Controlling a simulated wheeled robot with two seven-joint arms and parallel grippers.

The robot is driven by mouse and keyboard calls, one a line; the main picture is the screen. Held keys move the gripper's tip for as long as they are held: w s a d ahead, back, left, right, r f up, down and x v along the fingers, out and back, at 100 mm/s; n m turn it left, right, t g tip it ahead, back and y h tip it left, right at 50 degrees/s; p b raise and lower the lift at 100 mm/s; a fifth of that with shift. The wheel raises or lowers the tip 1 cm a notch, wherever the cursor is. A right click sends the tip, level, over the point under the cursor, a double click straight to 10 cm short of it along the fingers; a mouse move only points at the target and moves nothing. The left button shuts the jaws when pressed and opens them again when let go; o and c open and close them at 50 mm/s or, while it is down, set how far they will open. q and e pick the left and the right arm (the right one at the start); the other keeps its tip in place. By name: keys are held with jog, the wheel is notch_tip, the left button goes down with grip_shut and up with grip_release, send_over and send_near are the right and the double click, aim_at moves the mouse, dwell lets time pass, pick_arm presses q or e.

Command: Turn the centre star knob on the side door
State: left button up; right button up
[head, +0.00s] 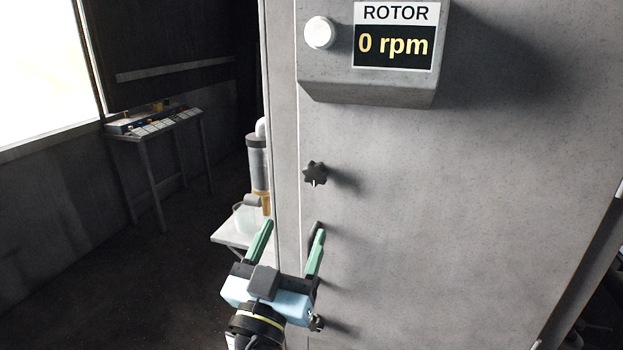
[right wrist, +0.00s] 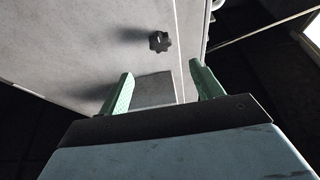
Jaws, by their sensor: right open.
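The side door (head: 440,200) is a grey panel filling the right of the head view. A dark star knob (head: 314,173) with a pale mark sits near its left edge, below the rotor box. A second star knob (head: 317,322) shows lower down, partly behind my right gripper (head: 294,231). Between them a dark part (head: 314,231) is mostly hidden behind a green finger; I cannot tell its full shape. My right gripper is open and empty, fingers pointing up. In the right wrist view one star knob (right wrist: 159,41) stands beyond the open fingertips (right wrist: 162,70), apart from them.
A grey box with a rotor display (head: 393,45) reading 0 rpm and a white button (head: 319,33) juts out above. A side table (head: 232,240) with a cylinder (head: 258,165) stands left of the door. A control desk (head: 155,122) is farther back; dark floor lies between.

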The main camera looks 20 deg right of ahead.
aim_at(314, 179)
jog(key=p+x, duration=0.4)
jog(key=x, duration=0.6)
jog(key=shift+w+d+r, duration=0.2)
jog(key=shift+w+d, duration=0.25)
jog(key=shift+w, duration=0.15)
jog(key=shift+c, duration=0.4)
jog(key=c, duration=0.9)
